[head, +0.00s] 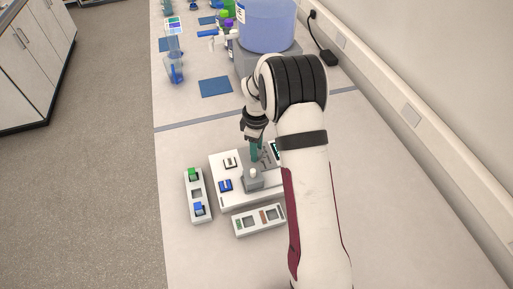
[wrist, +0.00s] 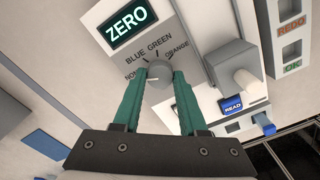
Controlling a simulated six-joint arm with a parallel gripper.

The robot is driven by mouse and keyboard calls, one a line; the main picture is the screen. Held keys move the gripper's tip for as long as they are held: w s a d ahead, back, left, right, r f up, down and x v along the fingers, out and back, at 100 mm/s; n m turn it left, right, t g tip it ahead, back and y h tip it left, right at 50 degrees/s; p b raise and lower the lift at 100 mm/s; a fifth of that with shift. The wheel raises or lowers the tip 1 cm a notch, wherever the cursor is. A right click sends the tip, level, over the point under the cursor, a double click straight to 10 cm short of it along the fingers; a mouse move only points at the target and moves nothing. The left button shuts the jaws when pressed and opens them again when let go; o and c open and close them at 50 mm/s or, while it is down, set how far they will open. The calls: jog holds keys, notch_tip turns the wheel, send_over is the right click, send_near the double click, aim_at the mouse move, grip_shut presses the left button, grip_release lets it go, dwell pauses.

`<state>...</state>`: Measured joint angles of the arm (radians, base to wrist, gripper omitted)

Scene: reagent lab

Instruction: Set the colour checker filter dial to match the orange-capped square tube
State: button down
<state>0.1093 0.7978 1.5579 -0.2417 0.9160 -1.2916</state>
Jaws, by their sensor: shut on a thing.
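The colour checker (head: 219,172) is a white box on the bench. Its filter dial (wrist: 158,72) is a grey round knob with a white mark that appears to point toward the NONE side. The labels NONE, BLUE, GREEN and ORANGE arc around it. My gripper (wrist: 160,82) has its teal fingers closed on either side of the dial; in the head view it reaches down onto the checker (head: 256,158). The display (wrist: 127,26) reads ZERO. A blue READ button (wrist: 232,104) sits beside a grey block with a white cylinder (wrist: 243,83). I cannot make out an orange-capped tube.
A rack (head: 196,213) with a green-capped and a blue-capped tube stands left of the checker. A tray (head: 259,219) marked REDO and OK lies in front. A large blue container (head: 268,25) and blue mats (head: 215,87) are farther back. The bench's front left is clear.

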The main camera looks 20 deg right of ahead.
jog(key=m, duration=1.3)
jog(key=shift+m, duration=0.4)
jog(key=m, duration=1.2)
jog(key=shift+m, duration=0.3)
jog(key=shift+c, duration=2.2)
grip_release()
